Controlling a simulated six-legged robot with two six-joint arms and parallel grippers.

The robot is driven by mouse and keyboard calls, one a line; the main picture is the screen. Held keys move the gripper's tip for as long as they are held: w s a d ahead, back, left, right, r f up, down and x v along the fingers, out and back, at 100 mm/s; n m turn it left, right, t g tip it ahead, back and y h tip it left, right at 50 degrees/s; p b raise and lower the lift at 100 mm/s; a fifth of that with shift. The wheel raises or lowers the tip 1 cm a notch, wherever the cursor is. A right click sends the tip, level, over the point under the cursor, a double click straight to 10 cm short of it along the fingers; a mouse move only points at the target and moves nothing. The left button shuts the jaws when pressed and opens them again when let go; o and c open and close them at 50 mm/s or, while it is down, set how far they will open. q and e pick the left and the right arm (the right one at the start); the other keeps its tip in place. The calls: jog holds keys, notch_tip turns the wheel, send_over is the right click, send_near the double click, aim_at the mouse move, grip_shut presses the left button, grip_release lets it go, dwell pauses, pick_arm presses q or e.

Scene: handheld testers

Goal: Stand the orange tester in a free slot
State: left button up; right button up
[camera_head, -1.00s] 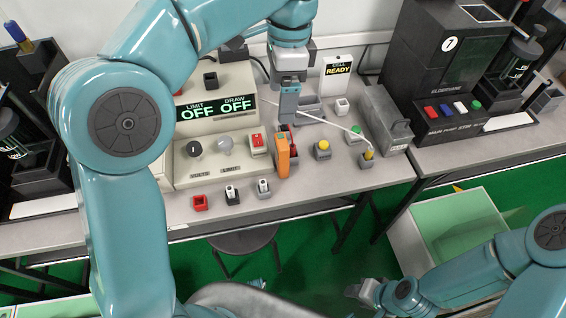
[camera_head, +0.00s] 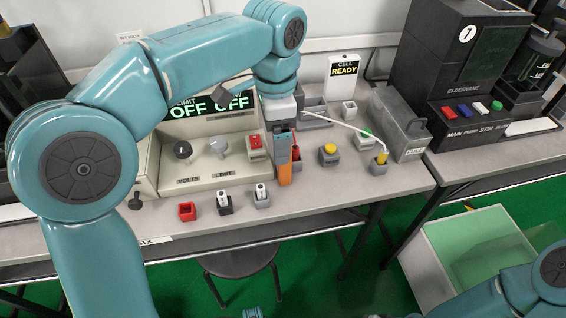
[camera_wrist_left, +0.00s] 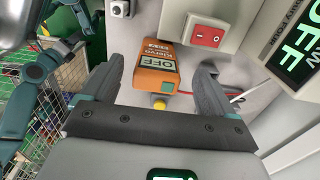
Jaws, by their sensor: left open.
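The orange tester (camera_head: 285,174) stands upright at the middle of the bench, partly hidden by my left gripper (camera_head: 283,147). My left gripper (camera_wrist_left: 161,75) is open, with one finger on either side of the tester in that view and gaps showing. I cannot tell how deep the fingers reach.
A beige power supply (camera_head: 190,170) with knobs and a red switch stands left of the tester. Yellow-topped (camera_head: 329,154) and green-topped pieces, a white lead and a grey box (camera_head: 400,125) are to the right. The bench's front strip right of the tester is clear.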

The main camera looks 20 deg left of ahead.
pick_arm(q)
jog(key=f+b, duration=0.2)
jog(key=f, duration=0.3)
jog(key=shift+d+f, duration=0.2)
jog(key=shift+r, duration=0.1)
jog(key=shift+c, duration=0.6)
jog(key=c, duration=1.1)
